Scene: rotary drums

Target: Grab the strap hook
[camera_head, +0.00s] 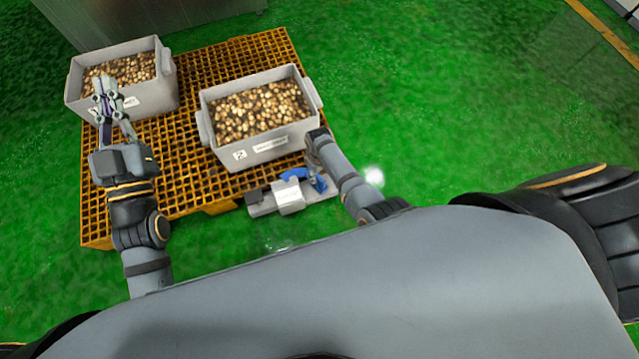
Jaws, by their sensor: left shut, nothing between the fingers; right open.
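I cannot make out a strap hook for certain. A grey device (288,197) with a blue curved part (294,174) and a dark end lies at the front edge of the yellow pallet. My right gripper (317,183) is open beside the right end of this device, pointing down below my dark wrist; its fingers are small and hard to separate from the blue part, so contact cannot be told. My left gripper (105,86) is shut and empty, in front of the left bin and partly covering its front wall.
The left grey bin (159,91) and the right grey bin (268,146), marked 2, stand on the yellow grid pallet (190,165). Both hold many small brown pieces. A grey metal surface (150,15) stands behind. The green floor is clear on the right.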

